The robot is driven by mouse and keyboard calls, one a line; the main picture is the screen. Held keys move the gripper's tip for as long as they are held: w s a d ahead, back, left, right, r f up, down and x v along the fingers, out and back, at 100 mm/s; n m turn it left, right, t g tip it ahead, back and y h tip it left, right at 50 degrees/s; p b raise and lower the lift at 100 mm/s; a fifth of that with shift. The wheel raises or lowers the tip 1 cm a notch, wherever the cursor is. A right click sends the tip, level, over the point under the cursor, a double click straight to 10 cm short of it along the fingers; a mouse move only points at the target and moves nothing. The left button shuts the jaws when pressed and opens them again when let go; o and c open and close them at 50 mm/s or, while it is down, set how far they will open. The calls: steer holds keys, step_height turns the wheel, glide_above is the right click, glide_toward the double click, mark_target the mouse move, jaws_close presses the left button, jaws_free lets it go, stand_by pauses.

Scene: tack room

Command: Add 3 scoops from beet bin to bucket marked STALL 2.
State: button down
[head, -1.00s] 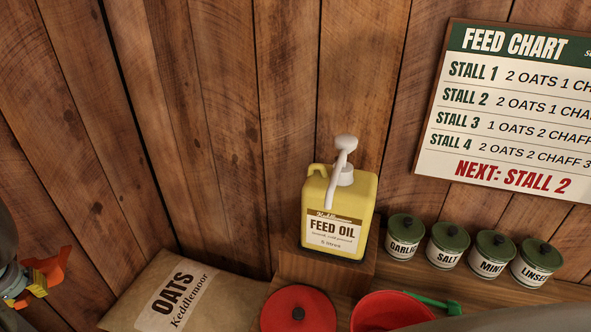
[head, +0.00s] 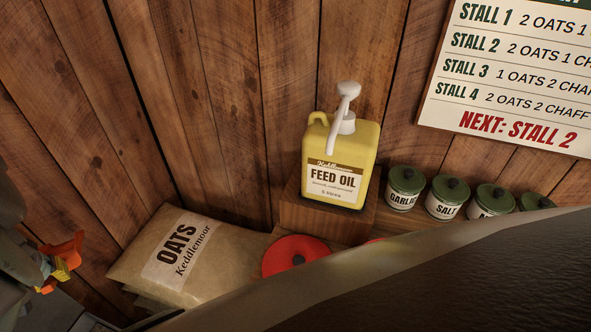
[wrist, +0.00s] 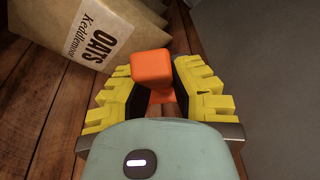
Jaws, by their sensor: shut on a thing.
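My gripper (wrist: 160,92) has yellow ridged fingers and is shut on an orange object (wrist: 152,68). Only a blocky orange end and part below it show, so I cannot tell whether it is a scoop. In the head view the orange object (head: 67,246) shows at the left edge, left of the oats sack. No beet bin label and no bucket marked STALL 2 show in these views. The feed chart (head: 510,75) on the wall reads "NEXT: STALL 2"; its right side is cut off.
An oats sack (head: 205,275) lies along the wall, and also shows in the wrist view (wrist: 65,30). Yellow feed oil (head: 345,165) stands on a wooden block (head: 300,213). A red lid (head: 280,262) is below it. Several green-lidded jars (head: 403,195) stand right. A large dark form covers the lower right.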

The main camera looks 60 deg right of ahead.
steer(key=shift+s+f, duration=0.2)
steer(key=shift+f, duration=0.15)
steer(key=shift+s+a+f, duration=0.35)
steer(key=shift+a+f, duration=0.05)
steer(key=s+a+f+n+b, duration=0.1)
steer(key=s+a+f, duration=0.1)
steer(key=s+f, duration=0.2)
steer(key=shift+f, duration=0.35)
stand_by(0.8)
steer(key=shift+a, duration=0.15)
steer(key=shift+s+a+f+n+y, duration=0.35)
steer(key=shift+s+f+n, duration=0.2)
steer(key=shift+f, duration=0.25)
